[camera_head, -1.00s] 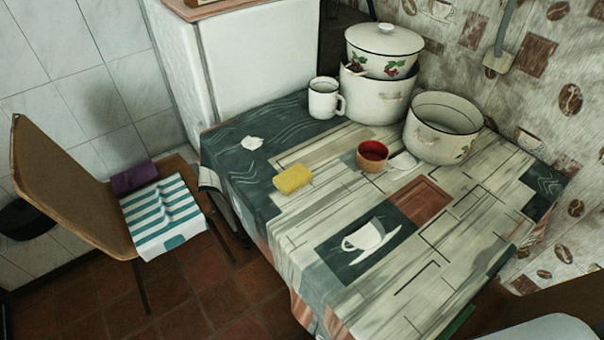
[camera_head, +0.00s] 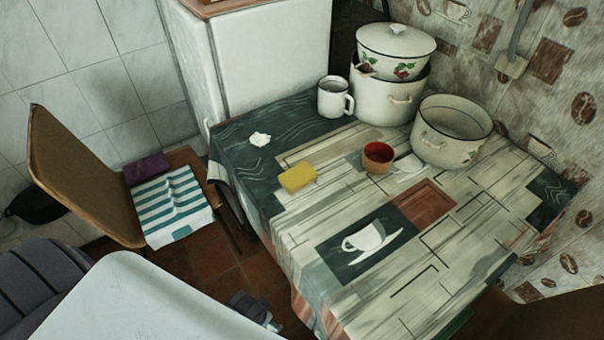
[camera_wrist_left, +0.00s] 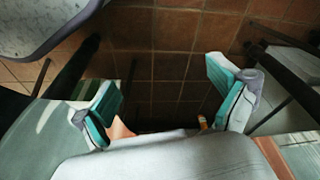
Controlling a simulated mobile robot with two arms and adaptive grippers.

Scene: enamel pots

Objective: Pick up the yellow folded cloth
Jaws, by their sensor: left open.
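The yellow folded cloth (camera_head: 298,178) lies flat on the patterned tablecloth, near the table's left side in the head view. My left gripper (camera_wrist_left: 168,95) is open in the left wrist view, its teal-padded fingers wide apart. Brown floor tiles show between the fingers and nothing is held. In the head view a dark part at the bottom, beside the table's near-left edge, may be this gripper; it is below the cloth in the picture and well apart from it. My right gripper is not in view.
A white mug (camera_head: 335,97), a red-brown cup (camera_head: 378,157), an open pot (camera_head: 450,132) and stacked pots (camera_head: 388,100) stand behind and right of the cloth. A crumpled white piece (camera_head: 260,139) lies left. A chair (camera_head: 85,185) stands left of the table (camera_head: 400,270).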

